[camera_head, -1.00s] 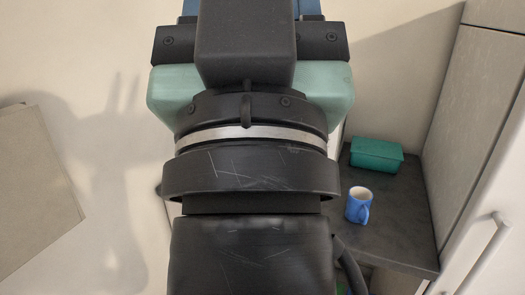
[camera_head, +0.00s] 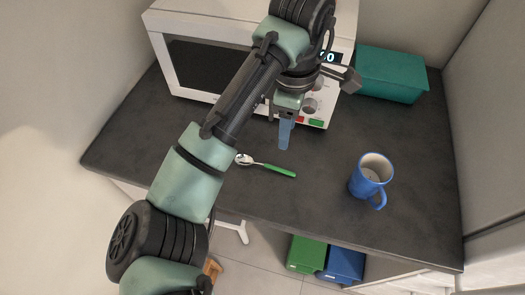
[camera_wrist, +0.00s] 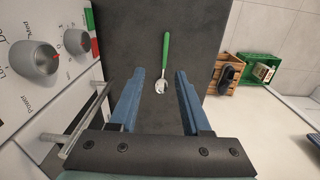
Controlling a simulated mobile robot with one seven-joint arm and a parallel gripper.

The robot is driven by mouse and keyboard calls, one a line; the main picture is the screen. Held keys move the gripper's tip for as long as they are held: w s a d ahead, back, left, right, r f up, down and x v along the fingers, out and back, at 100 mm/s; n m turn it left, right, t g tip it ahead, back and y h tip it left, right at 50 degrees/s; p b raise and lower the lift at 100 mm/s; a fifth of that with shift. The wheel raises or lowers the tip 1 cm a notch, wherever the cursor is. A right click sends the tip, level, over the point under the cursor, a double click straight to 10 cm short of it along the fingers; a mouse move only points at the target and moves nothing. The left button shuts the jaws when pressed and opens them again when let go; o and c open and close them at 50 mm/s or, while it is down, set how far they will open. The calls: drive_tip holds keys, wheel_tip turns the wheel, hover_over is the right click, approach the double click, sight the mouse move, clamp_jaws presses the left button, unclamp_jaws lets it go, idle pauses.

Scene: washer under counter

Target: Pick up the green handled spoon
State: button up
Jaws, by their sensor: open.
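The green handled spoon (camera_head: 266,166) lies on the dark counter (camera_head: 320,195), in front of the microwave. Its metal bowl is to the left and its green handle points right in the head view. In the wrist view the spoon (camera_wrist: 164,62) lies ahead, its bowl nearest me and between the lines of the fingers, its handle pointing away. My gripper (camera_head: 285,135) is above the counter, behind the spoon and close to the microwave front. In the wrist view the two blue fingers of my gripper (camera_wrist: 158,78) are apart with nothing between them.
A white microwave (camera_head: 195,62) stands behind, very near my gripper. A blue mug (camera_head: 370,178) is to the right, a teal box (camera_head: 392,74) at the back right. Green (camera_head: 306,254) and blue bins (camera_head: 343,264) sit below the counter's front edge. Counter around the spoon is clear.

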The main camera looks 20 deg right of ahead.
drive_tip(key=b, duration=0.3)
hover_over(281, 170)
drive_tip(key=f, duration=0.7)
drive_tip(key=shift+w+d+f, duration=0.15)
drive_tip(key=shift+w+d, duration=0.05)
drive_tip(key=shift+d, duration=0.05)
drive_tip(key=shift+s+a+f, duration=0.1)
drive_tip(key=shift+a+f, duration=0.05)
drive_tip(key=shift+f, duration=1.25)
drive_tip(key=shift+s+a+f, duration=0.1)
drive_tip(key=shift+a+f, duration=0.05)
drive_tip(key=shift+f, duration=1.2)
clamp_jaws()
